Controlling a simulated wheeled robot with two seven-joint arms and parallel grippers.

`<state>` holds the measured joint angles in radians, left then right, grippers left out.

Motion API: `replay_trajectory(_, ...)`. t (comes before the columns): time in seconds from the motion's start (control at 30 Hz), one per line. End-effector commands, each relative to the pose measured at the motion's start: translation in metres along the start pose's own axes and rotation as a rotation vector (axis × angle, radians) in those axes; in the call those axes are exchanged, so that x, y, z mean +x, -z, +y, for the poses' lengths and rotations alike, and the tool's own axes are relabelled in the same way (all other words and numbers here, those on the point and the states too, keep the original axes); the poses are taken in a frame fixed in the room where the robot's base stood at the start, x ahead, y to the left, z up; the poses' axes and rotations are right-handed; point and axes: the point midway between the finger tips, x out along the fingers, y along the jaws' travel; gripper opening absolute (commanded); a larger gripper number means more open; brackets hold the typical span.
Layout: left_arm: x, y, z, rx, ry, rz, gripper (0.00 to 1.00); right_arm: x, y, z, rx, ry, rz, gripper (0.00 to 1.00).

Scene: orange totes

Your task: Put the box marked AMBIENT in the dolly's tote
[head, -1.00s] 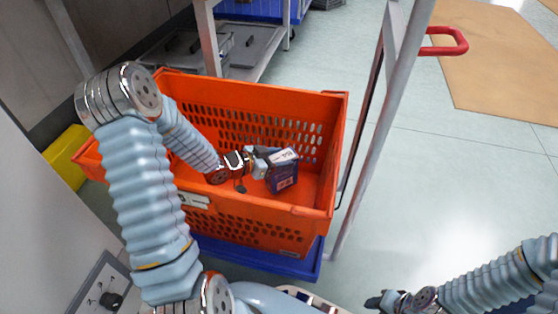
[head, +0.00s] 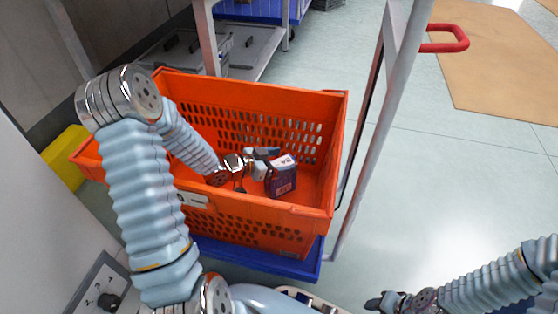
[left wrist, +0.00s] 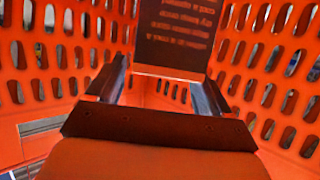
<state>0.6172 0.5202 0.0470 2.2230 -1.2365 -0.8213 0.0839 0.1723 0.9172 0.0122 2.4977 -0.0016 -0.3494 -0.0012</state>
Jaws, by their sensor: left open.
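In the head view, a small dark blue box (head: 282,178) with a pale top and a label is inside the orange tote (head: 335,165). The tote stands on a blue dolly (head: 305,266). My left arm reaches over the near side, and my left gripper (head: 266,163) is open at the box. In the left wrist view, the open fingers (left wrist: 159,88) are on either side of the lower part of the box (left wrist: 178,35), whose face carries small text. I cannot read AMBIENT on it. My right gripper (head: 372,302) is low at the right, outside the tote; its jaws are too small to judge.
A grey post (head: 371,140) with a red handle (head: 463,40) stands right of the tote. A grey cart shelf (head: 255,50) is behind it. A yellow bin (head: 62,160) is at the left. The floor on the right is clear.

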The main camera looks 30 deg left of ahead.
Motion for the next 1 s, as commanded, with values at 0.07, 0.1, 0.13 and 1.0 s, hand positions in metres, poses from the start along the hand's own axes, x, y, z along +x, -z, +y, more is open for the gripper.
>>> replay_trajectory(0.07, 0.000, 0.000, 0.000, 0.000, 0.000, 0.000, 0.81, 0.000, 0.000, 0.000, 0.000, 0.000, 0.000, 0.43)
replay_trajectory(0.1, -0.001, 0.002, 0.000, 0.000, 0.000, 0.000, 0.81, -0.001, 0.000, -0.001, 0.000, 0.000, 0.000, 0.43)
replay_trajectory(0.13, -0.002, 0.004, 0.000, 0.000, 0.000, 0.000, 0.81, -0.003, 0.000, -0.001, 0.000, 0.000, 0.000, 0.43)
replay_trajectory(1.0, -0.080, 0.011, 0.000, 0.000, 0.000, 0.000, 0.81, -0.047, 0.001, -0.015, 0.000, -0.005, -0.001, 0.43)
